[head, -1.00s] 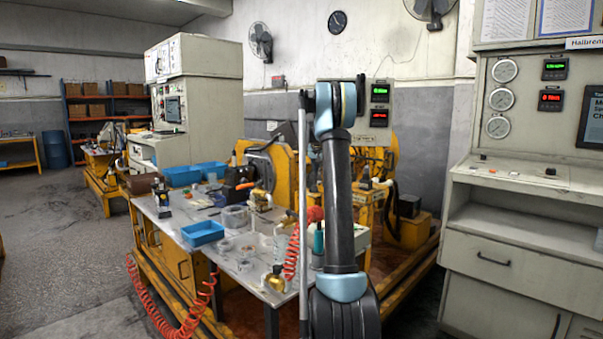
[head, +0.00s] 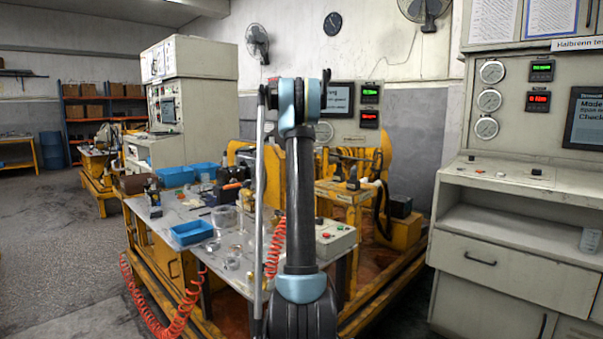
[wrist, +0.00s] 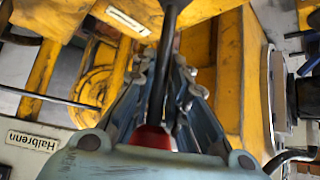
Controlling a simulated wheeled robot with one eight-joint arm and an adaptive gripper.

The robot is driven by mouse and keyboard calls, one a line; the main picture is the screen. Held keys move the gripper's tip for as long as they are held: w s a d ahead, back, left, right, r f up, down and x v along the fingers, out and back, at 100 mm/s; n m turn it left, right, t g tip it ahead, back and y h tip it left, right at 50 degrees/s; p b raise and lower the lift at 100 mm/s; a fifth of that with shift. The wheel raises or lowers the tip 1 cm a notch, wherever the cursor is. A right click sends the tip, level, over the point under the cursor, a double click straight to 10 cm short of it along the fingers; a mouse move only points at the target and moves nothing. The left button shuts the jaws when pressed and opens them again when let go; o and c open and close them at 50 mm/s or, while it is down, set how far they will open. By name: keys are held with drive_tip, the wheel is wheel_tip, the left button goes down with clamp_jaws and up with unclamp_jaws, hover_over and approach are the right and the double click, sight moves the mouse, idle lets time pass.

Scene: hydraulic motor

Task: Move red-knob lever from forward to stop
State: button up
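The lever shows in the wrist view as a dark shaft (wrist: 160,85) with a red knob (wrist: 150,137) near the palm. My gripper (wrist: 165,65) has its two fingers close together on either side of the shaft, apparently shut on it; exact contact is hard to see. The knob is partly hidden by the palm edge. In the head view my raised arm hides the gripper and the lever. The yellow motor rig (head: 370,160) stands behind the arm.
A work table (head: 215,262) with blue trays (head: 192,232) stands left of my arm. A button box (head: 335,237) is just right of the arm. A grey control console (head: 490,255) stands at the right. Open floor (head: 60,240) lies at the left.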

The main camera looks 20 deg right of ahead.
drive_tip(key=shift+o, duration=1)
drive_tip(key=v, duration=1.2)
drive_tip(key=shift+a+f, duration=0.1)
drive_tip(key=shift+f, duration=0.05)
